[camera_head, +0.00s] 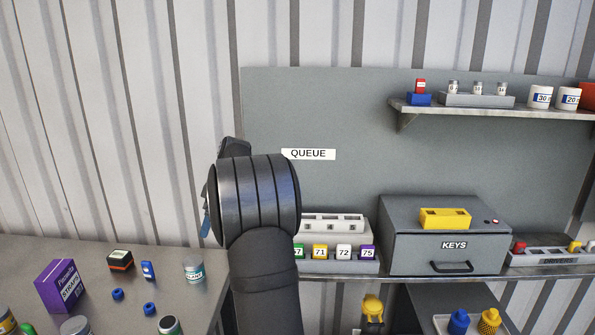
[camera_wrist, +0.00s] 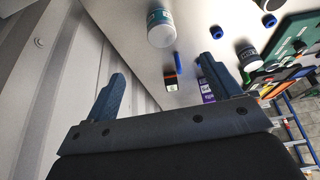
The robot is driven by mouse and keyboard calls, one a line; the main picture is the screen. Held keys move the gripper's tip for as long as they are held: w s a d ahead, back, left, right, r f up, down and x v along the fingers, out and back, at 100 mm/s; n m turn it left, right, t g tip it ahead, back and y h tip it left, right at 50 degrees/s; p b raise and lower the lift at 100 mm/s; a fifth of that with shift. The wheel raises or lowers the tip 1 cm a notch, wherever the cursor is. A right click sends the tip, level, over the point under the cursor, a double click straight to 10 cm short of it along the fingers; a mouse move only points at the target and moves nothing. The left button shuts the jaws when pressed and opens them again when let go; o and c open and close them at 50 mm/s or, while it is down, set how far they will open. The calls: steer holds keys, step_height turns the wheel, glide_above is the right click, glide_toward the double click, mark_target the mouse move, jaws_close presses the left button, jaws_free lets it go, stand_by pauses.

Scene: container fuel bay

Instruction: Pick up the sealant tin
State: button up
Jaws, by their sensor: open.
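My gripper (camera_wrist: 161,68) is open in the wrist view, its two blue fingers wide apart with nothing between them. In the head view my own arm hides most of it; a bit of blue finger shows at the arm's left. A white tin with a teal band (camera_head: 193,270) stands on the left bench; it also shows in the wrist view (camera_wrist: 160,30), beyond the fingertips. I cannot read either label, so I cannot tell which is the sealant tin.
The bench (camera_head: 207,293) also holds a purple box (camera_head: 62,287), an orange-and-black box (camera_head: 120,260), a small blue item (camera_head: 148,270) and blue rings (camera_head: 117,294). At right are a grey KEYS box (camera_head: 448,262) and a wall shelf (camera_head: 480,109). A corrugated wall (camera_head: 100,120) stands behind.

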steer(key=n+h, duration=0.1)
steer(key=h, duration=0.4)
glide_above(194, 260)
steer(key=f, duration=0.1)
step_height(194, 260, down, 17)
steer(key=shift+s+f, duration=0.1)
steer(key=c, duration=1.3)
